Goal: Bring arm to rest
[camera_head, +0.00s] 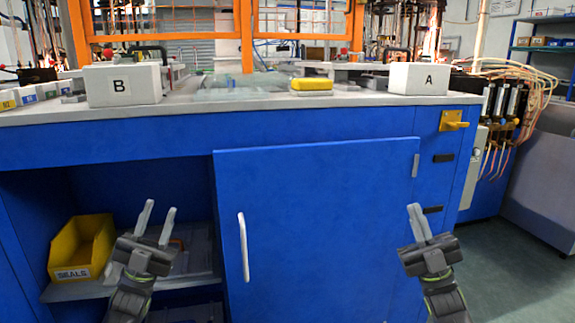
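My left gripper (156,222) is in the lower left, in front of the open shelf bay of the blue cabinet. Its two fingers stand apart with nothing between them. My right gripper (418,220) is in the lower right, in front of the blue cabinet's right part.
A yellow SEALS bin (80,248) sits in the open bay. The cabinet door has a white handle (242,246). Open floor (515,270) lies right.

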